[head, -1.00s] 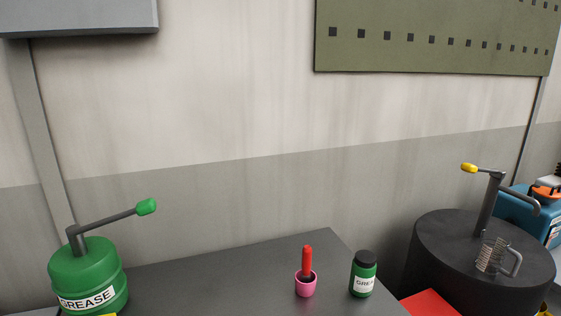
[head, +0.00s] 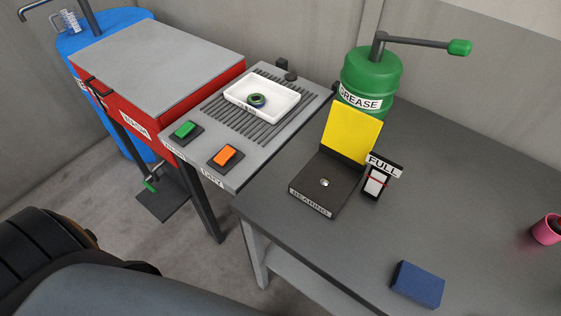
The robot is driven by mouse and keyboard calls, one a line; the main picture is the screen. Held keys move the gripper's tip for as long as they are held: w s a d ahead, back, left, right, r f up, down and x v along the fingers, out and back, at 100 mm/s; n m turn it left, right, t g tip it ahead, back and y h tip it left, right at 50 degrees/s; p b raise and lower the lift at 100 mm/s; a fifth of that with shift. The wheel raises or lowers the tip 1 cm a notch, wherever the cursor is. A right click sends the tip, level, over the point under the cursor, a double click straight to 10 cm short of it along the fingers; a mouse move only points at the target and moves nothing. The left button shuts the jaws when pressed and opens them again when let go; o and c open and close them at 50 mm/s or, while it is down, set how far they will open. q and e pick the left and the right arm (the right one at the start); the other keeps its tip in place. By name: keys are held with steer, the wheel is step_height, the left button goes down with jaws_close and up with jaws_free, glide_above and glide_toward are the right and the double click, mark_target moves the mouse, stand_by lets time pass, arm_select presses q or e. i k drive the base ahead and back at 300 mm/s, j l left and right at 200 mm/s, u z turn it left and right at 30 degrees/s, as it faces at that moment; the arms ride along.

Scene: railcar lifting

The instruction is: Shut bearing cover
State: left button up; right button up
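The bearing cover (head: 352,133) is a yellow flap standing up at the back of a dark box (head: 335,176) labelled BEARING. The cover is open, and a small silver round part shows on the dark top of the box. The box sits on the dark table near its left edge. Neither gripper is in view. Parts of my own body fill the lower left corner of the head view.
A green GREASE can (head: 369,78) with a lever stands behind the cover. A FULL gauge (head: 377,180) is right of the box. A blue block (head: 418,284) lies at the front. Left is a grey bench (head: 232,172) with a white tray (head: 285,102).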

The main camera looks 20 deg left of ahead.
mark_target(352, 132)
steer(key=u, duration=0.3)
steer(key=k+j, duration=0.1)
steer(key=k, duration=1.35)
steer(key=u, duration=0.05)
